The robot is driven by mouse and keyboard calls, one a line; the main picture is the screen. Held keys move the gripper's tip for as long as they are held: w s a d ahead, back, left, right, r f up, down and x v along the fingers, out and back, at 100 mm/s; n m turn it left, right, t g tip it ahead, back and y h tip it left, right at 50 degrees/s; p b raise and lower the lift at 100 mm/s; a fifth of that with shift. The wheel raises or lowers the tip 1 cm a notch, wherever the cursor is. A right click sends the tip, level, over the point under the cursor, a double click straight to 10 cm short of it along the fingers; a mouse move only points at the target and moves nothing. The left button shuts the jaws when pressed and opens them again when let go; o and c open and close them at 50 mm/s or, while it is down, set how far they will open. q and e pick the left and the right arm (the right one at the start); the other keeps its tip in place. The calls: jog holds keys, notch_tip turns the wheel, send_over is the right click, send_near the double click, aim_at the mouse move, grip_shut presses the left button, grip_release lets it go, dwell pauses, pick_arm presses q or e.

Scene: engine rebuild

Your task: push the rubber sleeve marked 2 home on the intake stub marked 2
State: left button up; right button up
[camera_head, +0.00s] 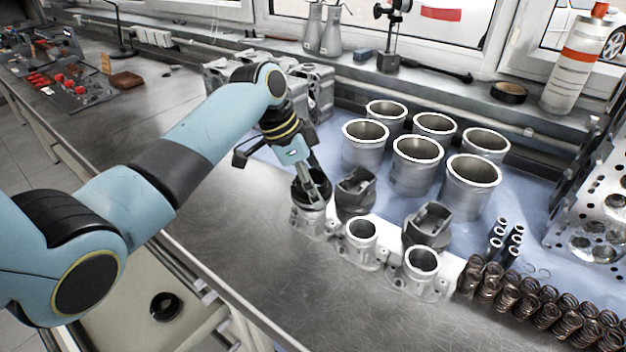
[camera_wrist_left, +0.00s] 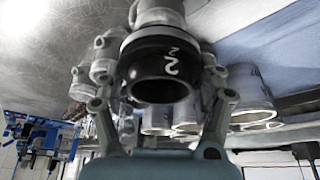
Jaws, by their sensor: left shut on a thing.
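The black rubber sleeve (camera_head: 299,190), with a white 2 on it, sits upright at the mouth of the leftmost intake stub (camera_head: 307,222) in the head view. In the left wrist view the sleeve (camera_wrist_left: 165,62) fills the middle, with the grey metal stub (camera_wrist_left: 158,15) directly behind it. The sleeve looks in line with the stub and against it; how far it is on cannot be told. My left gripper (camera_head: 318,196) is shut on the sleeve, its two fingers (camera_wrist_left: 162,103) on either side. The stub's own mark is not readable. My right gripper is not in view.
Two open stubs (camera_head: 361,231) (camera_head: 422,262) stand to the right, with pistons (camera_head: 355,193) close behind. Several cylinder liners (camera_head: 417,165) stand on the blue mat. Springs (camera_head: 541,310) lie at lower right. A black ring (camera_head: 165,306) lies below the bench.

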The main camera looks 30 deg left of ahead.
pick_arm(q)
jog(key=shift+f, duration=1.05)
dwell(0.9)
jog(key=o, duration=0.4)
jog(key=c, duration=0.4)
jog(key=shift+s+f+b, duration=0.1)
jog(key=shift+f+b, duration=0.5)
jog(key=shift+f, duration=0.15)
jog(key=o, duration=1.2)
